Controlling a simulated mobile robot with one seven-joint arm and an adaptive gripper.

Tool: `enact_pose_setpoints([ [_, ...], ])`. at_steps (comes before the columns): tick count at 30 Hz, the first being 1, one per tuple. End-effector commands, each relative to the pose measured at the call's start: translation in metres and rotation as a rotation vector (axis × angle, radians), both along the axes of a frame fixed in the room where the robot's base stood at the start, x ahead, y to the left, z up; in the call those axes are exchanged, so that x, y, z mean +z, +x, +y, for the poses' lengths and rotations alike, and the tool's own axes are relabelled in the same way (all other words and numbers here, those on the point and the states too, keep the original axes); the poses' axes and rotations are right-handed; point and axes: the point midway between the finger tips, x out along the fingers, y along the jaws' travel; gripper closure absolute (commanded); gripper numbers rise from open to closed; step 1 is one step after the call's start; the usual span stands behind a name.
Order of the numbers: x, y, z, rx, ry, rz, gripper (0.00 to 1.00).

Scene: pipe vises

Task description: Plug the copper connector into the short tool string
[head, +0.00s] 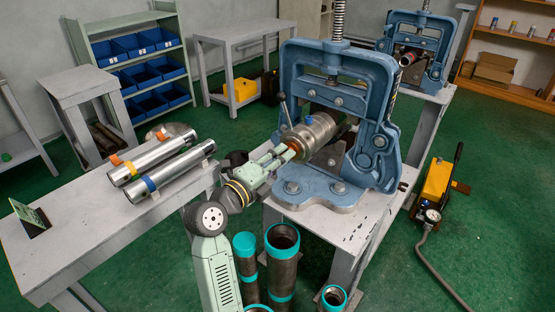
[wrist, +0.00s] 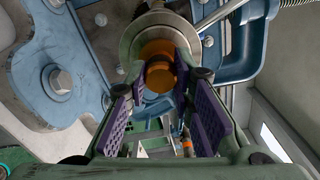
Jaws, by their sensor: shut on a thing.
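The copper connector (wrist: 158,76) is an orange round piece between my gripper's fingers (wrist: 157,88) in the wrist view. In the head view only a small orange bit of it (head: 286,157) shows at the tips of my gripper (head: 283,154). My gripper is shut on it. A short silver tool string (head: 318,128) is clamped in the near blue vise (head: 375,140), its end facing my gripper. In the wrist view the connector lines up with the tool string's round end (wrist: 133,42) and overlaps it. How deep it sits cannot be told.
Two long silver tubes (head: 160,156) with orange and blue bands lie on the grey table (head: 85,235) at left. Dark pipes with teal ends (head: 283,265) stand below the vise bench. A second blue vise (head: 425,45) stands behind. A yellow pump (head: 437,180) is on the floor.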

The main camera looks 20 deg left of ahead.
Motion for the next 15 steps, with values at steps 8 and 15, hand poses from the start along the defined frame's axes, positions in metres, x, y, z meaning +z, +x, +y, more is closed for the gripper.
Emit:
enact_pose_setpoints([
  [8, 0.0004, 0.0024, -0.0006, 0.001, 0.000, -0.001, 0.66],
  [15, 0.0002, 0.0023, -0.0008, 0.001, 0.000, -0.001, 0.55],
])
